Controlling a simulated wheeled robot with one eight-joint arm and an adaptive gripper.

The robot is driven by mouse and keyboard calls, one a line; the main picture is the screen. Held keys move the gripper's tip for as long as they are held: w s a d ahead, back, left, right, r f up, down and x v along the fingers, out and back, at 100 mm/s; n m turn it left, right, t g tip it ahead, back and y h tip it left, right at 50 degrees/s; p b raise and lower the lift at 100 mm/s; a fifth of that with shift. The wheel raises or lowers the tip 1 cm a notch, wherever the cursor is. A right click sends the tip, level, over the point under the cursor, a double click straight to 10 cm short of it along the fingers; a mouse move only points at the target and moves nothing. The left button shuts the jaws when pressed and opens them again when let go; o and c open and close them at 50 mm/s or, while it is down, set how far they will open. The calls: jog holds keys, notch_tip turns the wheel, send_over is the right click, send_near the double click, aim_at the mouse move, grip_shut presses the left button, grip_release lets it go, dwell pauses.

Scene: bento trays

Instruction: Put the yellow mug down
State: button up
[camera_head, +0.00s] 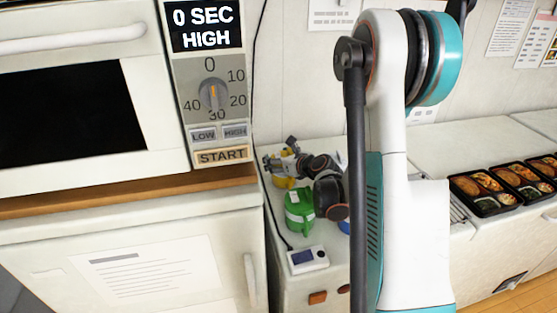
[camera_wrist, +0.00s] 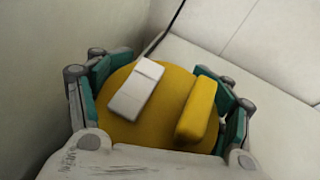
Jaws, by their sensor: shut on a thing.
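The yellow mug (camera_wrist: 128,128) fills the middle of the wrist view, with its handle (camera_wrist: 197,110) toward the right. My gripper (camera_wrist: 160,100) is shut on it, with teal finger pads at its left and right sides. A white rectangular piece (camera_wrist: 137,90) shows against the mug. In the head view the yellow mug (camera_head: 283,182) shows only in part below my gripper (camera_head: 284,163), at the back of the white counter (camera_head: 272,222) near the wall. I cannot tell whether its base touches the counter.
A green mug (camera_head: 299,212) stands just in front of the yellow one. A blue thing (camera_head: 344,227) is mostly hidden by my arm. A small white device (camera_head: 307,260) with a dark cable lies at the front. The microwave (camera_head: 80,105) is left; bento trays (camera_head: 487,204) are right.

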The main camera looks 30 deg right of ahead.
jog(key=shift+f, duration=0.1)
jog(key=o, duration=1.6)
jog(key=shift+o, duration=0.2)
jog(key=shift+r, duration=0.2)
jog(key=p+v, duration=0.2)
jog(key=v, duration=1)
jog(key=shift+f, duration=0.1)
